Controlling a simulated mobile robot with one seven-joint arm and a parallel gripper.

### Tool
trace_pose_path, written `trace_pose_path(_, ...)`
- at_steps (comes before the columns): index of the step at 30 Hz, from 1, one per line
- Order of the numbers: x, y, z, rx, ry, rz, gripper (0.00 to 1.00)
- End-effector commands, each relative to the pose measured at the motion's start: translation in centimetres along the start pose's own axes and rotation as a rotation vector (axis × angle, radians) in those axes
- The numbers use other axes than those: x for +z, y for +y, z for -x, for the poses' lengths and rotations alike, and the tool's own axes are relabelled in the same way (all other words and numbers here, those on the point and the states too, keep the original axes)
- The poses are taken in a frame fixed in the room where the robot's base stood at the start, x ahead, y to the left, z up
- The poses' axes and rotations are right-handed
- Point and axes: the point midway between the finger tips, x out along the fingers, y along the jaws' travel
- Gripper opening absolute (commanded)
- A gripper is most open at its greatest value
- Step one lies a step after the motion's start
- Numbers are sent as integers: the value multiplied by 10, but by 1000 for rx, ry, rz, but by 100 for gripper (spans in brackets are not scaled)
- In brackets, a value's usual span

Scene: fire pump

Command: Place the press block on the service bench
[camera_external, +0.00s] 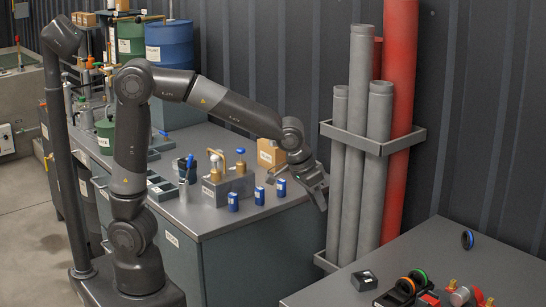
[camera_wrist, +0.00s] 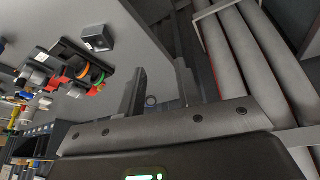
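A small dark block (camera_external: 364,279) with a pale label on top, which looks like the press block, sits on the grey bench top (camera_external: 440,262) at the lower right. The block also shows at the upper left of the wrist view (camera_wrist: 97,38). My gripper (camera_external: 322,196) hangs over the gap between the two benches, left of the grey pipes and apart from the block. In the wrist view my gripper (camera_wrist: 160,92) has its two fingers spread with nothing between them. I cannot tell which bench is the service bench.
Upright grey pipes (camera_external: 357,140) and a red pipe (camera_external: 400,90) stand in a rack beside my gripper. Pump parts and rings (camera_external: 410,284) lie right of the block. The left bench (camera_external: 225,222) holds small blue cans (camera_external: 259,196), bottles and a cardboard box (camera_external: 268,154).

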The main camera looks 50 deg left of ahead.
Motion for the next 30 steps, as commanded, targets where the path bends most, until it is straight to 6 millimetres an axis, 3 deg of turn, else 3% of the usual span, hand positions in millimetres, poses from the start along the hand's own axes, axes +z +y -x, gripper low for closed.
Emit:
trace_pose_path(1,4,-28,15,0,7,30,31)
trace_pose_path(6,33,-102,56,-8,23,92,31)
trace_pose_path(15,116,-193,114,-64,73,177,31)
trace_pose_path(19,156,-215,129,-103,93,207,31)
trace_pose_path(24,194,-229,138,-149,107,230,31)
trace_pose_path(30,210,-233,140,-170,110,237,31)
